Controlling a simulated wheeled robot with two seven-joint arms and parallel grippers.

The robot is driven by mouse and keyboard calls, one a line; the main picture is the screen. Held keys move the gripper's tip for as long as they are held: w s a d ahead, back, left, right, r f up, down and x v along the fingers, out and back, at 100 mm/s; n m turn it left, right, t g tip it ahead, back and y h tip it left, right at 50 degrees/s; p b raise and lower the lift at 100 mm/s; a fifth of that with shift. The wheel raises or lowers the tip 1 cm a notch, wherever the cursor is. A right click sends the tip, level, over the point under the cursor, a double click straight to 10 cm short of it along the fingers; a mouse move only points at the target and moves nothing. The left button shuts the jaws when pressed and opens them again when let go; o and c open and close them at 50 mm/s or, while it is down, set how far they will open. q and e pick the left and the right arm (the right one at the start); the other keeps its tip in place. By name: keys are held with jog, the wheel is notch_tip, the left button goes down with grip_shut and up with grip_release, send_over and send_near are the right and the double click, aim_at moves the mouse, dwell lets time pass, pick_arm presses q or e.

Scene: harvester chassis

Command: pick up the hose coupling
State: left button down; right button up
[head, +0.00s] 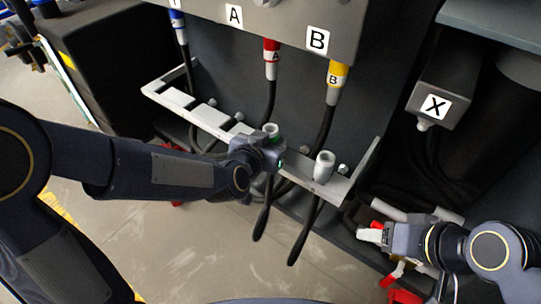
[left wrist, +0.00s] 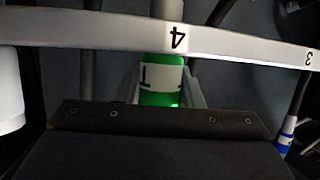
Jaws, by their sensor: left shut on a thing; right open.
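The hose coupling, green with a white band and a dark mark, shows in the left wrist view (left wrist: 162,68) between two pale fingers. My left gripper (left wrist: 164,98) is shut on it. In the head view, my left gripper (head: 270,150) is at the pale rail (head: 213,119), beside a grey socket (head: 270,130). Only a little green shows there; the rest of the coupling is hidden by the gripper. My right gripper (head: 372,234) is open at the lower right, near red and white parts.
Hoses with blue (head: 177,19), red (head: 271,52) and yellow (head: 337,75) couplings hang under a panel marked A and B. A second grey socket (head: 324,165) stands on the rail. A box marked X (head: 440,97) is at the right. Floor is clear at the lower middle.

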pick_arm(q)
jog(key=shift+r, duration=0.1)
notch_tip(320, 180, up, 10)
jog(key=p, duration=0.6)
jog(key=shift+r+p, duration=0.8)
jog(key=shift+p, duration=0.1)
jog(key=shift+f, duration=0.1)
